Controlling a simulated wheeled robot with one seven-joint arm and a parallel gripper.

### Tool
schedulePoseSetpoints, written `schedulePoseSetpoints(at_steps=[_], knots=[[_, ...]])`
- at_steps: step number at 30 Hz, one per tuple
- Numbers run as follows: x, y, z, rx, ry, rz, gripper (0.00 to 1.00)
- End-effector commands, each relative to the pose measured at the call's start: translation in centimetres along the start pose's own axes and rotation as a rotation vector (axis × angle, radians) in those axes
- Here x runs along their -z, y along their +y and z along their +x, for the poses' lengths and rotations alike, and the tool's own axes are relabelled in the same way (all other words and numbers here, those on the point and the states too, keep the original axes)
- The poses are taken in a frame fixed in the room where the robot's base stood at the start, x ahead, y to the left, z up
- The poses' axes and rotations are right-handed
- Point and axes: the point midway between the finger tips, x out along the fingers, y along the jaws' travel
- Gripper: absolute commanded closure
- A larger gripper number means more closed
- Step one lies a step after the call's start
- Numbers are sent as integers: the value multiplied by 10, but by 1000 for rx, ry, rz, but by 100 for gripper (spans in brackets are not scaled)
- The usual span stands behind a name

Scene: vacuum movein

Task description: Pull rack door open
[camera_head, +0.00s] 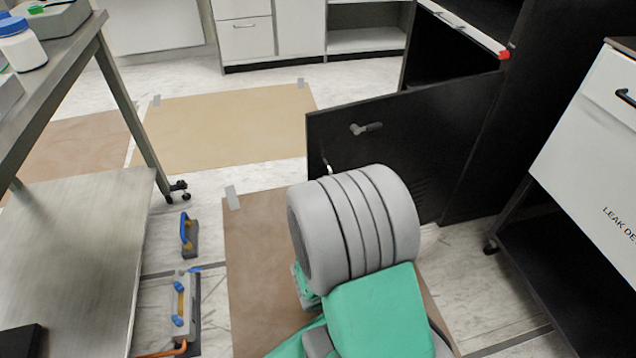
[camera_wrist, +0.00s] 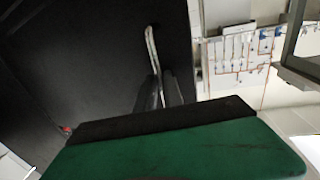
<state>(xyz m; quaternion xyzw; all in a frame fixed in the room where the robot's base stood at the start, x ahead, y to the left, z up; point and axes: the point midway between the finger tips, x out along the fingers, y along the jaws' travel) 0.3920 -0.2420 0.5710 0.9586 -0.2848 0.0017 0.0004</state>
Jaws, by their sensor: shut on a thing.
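The black rack door (camera_head: 415,130) stands swung out from the dark rack (camera_head: 480,170) in the head view, its free edge at the left. It fills the left of the wrist view (camera_wrist: 90,60). A thin metal door handle (camera_wrist: 152,50) runs down into my gripper (camera_wrist: 162,92), whose dark fingers are shut on it. A bit of this handle shows in the head view (camera_head: 327,167), where my grey and green arm hides my gripper and the door's lower left. A grey lever (camera_head: 366,128) sits higher on the door.
A metal cart (camera_head: 75,230) stands at the left, with tools (camera_head: 183,305) on the floor beside it. A white-fronted cabinet (camera_head: 590,140) on casters stands close at the right. Brown floor sheets (camera_head: 225,125) lie in the open floor beyond the door's free edge.

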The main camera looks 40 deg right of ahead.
Motion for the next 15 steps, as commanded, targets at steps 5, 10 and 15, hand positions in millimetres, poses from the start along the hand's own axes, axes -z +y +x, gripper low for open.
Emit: schedulePoseSetpoints(at_steps=[5, 10, 15], knots=[[4, 4, 0, -16, 6, -6, 100], [4, 0, 0, -7, 6, -6, 100], [4, -3, 0, -1, 5, -6, 84]])
